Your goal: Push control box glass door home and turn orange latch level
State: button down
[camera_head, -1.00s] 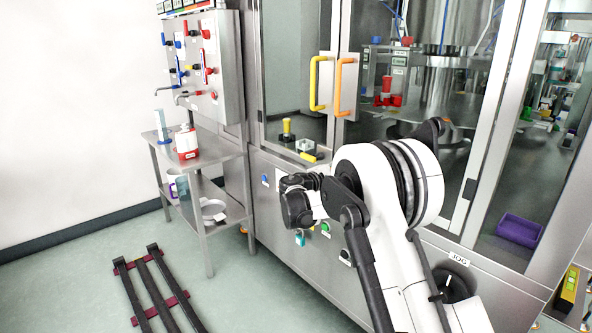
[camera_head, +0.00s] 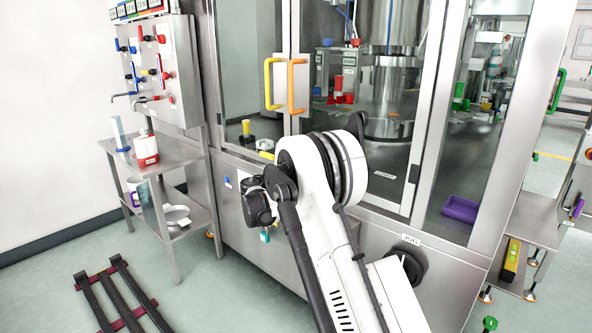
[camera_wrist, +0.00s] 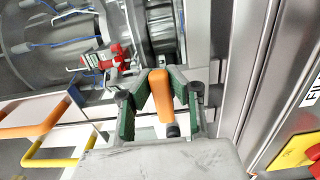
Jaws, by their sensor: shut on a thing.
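In the wrist view my gripper (camera_wrist: 159,80) has its green-padded fingers on either side of an orange, rod-shaped latch (camera_wrist: 162,98) with a dark end, and is shut on it. The latch runs nearly up and down in that turned view. In the head view my arm hides the fingertips and the latch. The tall glass door (camera_head: 385,70) bears an orange handle (camera_head: 297,87), beside the yellow handle (camera_head: 268,84) of its neighbour. Both handles also show at the wrist view's left. I cannot make out a separate control box door or any gap.
A yellow and red control (camera_wrist: 298,150) sits on the metal panel at the wrist view's right. A steel side table (camera_head: 190,160) with a red and white bottle (camera_head: 146,148) stands left. A dark rack (camera_head: 115,295) lies on the floor. A purple tray (camera_head: 460,209) is behind glass at right.

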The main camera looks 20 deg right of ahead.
jog(key=c, duration=1.6)
grip_release()
jog(key=v, duration=1.2)
jog(key=shift+f, duration=0.1)
